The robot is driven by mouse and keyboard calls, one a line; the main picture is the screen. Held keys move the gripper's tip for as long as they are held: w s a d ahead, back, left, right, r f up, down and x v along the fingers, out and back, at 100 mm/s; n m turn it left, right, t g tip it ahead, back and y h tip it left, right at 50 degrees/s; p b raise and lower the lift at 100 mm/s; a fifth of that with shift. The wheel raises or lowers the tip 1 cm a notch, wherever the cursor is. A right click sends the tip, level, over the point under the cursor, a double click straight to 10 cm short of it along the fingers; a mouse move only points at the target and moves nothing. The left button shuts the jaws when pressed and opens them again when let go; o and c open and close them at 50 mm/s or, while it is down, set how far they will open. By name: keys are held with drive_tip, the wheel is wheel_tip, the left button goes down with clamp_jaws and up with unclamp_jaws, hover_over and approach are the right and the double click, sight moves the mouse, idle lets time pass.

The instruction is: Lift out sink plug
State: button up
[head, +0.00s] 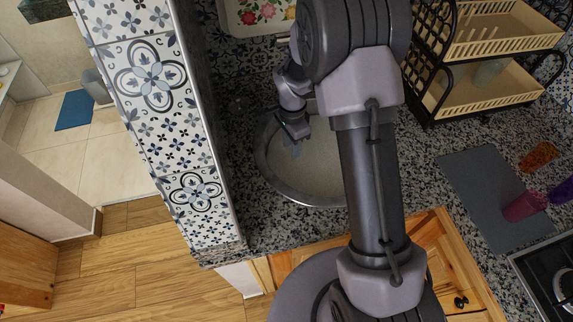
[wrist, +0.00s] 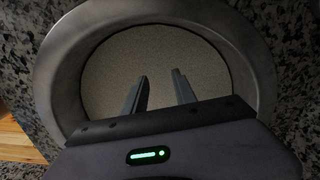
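The round metal sink (head: 267,172) is set in the speckled counter and is partly behind my arm in the head view. In the wrist view its rim (wrist: 52,95) circles a plain, light speckled basin floor (wrist: 165,65). My gripper (head: 295,146) points down over the basin in the head view. In the wrist view my gripper (wrist: 160,85) has its two fingers apart with nothing between them. No sink plug can be made out in either view; part of the basin is hidden by my gripper and arm.
A two-tier dish rack (head: 490,90) stands on the right. A grey mat (head: 480,190) with cups lies right of the sink, near the stove (head: 550,280). A tiled wall (head: 155,90) borders the sink's left. A flowered tray (head: 255,15) is behind.

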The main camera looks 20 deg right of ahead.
sight(289, 170)
wheel_tip(289, 170, down, 8)
drive_tip(key=shift+b, duration=1.05)
drive_tip(key=f, duration=0.1)
drive_tip(key=f+b, duration=0.1)
drive_tip(key=f, duration=0.1)
drive_tip(key=f+b, duration=0.1)
drive_tip(key=f, duration=0.1)
drive_tip(key=shift+s+a+f, duration=0.2)
drive_tip(key=shift+s+a, duration=0.05)
drive_tip(key=shift+a, duration=0.05)
drive_tip(key=shift+r, duration=0.1)
clamp_jaws()
